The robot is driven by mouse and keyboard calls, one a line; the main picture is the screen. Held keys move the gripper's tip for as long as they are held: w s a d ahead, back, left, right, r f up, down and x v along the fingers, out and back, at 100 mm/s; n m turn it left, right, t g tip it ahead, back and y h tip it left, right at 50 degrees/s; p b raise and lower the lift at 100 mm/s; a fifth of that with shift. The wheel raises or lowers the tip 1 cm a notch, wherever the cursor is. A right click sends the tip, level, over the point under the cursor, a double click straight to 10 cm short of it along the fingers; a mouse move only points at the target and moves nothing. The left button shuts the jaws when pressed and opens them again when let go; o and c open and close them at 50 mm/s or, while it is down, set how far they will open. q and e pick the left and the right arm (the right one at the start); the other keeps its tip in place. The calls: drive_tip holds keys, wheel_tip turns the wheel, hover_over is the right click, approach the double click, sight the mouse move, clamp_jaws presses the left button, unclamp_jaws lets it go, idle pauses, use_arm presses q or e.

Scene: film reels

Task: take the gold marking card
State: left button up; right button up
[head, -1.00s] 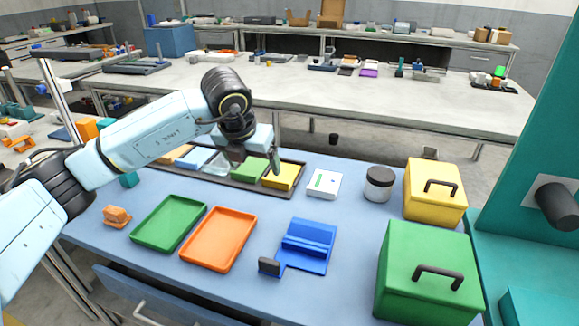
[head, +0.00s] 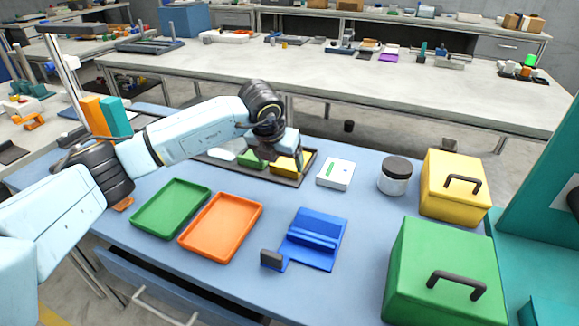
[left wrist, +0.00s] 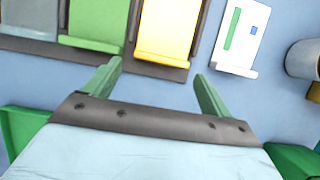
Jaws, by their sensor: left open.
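The gold marking card (head: 285,164) stands in the right-end slot of a dark rack (head: 292,182). My left gripper (head: 280,159) is over the rack's right end and partly hides the card in the head view. In the left wrist view its two green fingers (left wrist: 158,70) are wide apart, with nothing between them; the card lies just ahead of the gap. I cannot tell the height between fingers and card. My right gripper is not in view.
A green card (left wrist: 98,22) is left of the gold one; a white box (head: 335,173) is on the right. Green (head: 171,208) and orange (head: 221,227) trays, a blue stand (head: 312,238), a jar (head: 395,177), and yellow (head: 452,188) and green (head: 444,262) boxes stand around.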

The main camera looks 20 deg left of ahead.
sight(283, 168)
use_arm(q)
drive_tip(key=shift+b+x, duration=0.4)
drive_tip(key=shift+x, duration=1.5)
drive_tip(key=shift+w+d+r, duration=0.1)
drive_tip(key=c, duration=0.8)
drive_tip(key=shift+c, duration=0.2)
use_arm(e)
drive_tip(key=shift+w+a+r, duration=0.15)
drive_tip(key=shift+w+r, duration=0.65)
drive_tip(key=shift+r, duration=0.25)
use_arm(q)
drive_tip(key=shift+r, duration=0.15)
drive_tip(key=shift+r, duration=0.35)
wheel_tip(283, 168, up, 9)
drive_tip(key=p, duration=0.2)
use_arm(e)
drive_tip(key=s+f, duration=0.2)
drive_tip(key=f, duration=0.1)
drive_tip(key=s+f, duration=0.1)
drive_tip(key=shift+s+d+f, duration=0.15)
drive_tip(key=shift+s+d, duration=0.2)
